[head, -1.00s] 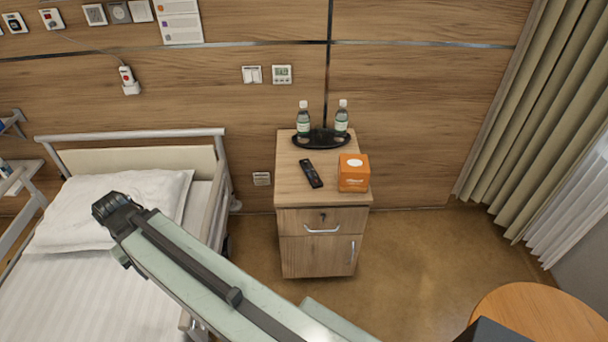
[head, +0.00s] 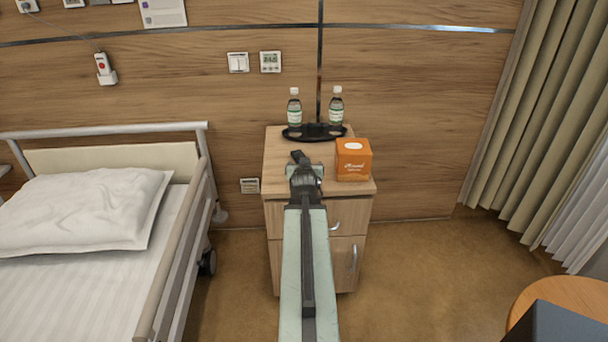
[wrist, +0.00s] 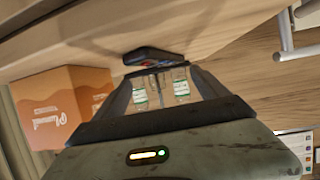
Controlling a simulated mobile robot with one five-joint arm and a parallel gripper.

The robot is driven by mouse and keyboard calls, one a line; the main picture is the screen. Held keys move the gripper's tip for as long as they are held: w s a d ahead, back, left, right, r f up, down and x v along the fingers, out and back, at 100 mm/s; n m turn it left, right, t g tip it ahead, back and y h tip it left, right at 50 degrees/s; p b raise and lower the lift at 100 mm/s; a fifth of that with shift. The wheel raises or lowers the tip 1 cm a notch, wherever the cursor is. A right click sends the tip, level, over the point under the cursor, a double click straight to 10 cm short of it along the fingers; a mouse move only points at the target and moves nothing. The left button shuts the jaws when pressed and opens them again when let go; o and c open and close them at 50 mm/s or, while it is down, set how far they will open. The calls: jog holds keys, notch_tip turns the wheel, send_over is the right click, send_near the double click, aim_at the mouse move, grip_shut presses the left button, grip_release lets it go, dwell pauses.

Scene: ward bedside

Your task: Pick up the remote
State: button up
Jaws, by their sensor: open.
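The dark remote (head: 299,156) lies on the wooden top of the bedside cabinet. Its near end is hidden behind my gripper (head: 303,176) in the head view. In the wrist view the remote (wrist: 153,55) shows edge-on, just beyond the fingertips of my gripper (wrist: 160,74). The two fingers stand apart and nothing is held between them. I cannot tell the exact gap between the fingertips and the remote.
An orange tissue box (head: 353,160) stands close on the right of my gripper; in the wrist view the box (wrist: 62,108) is at left. Two bottles (head: 294,112) (head: 336,110) stand on a black tray (head: 314,137) behind the remote. The bed (head: 90,235) is at left.

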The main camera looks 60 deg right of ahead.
jog(key=b+x, duration=0.3)
jog(key=x, duration=0.5)
jog(key=shift+w+a+f, duration=0.15)
jog(key=shift+w+a, duration=0.05)
jog(key=shift+a, duration=0.1)
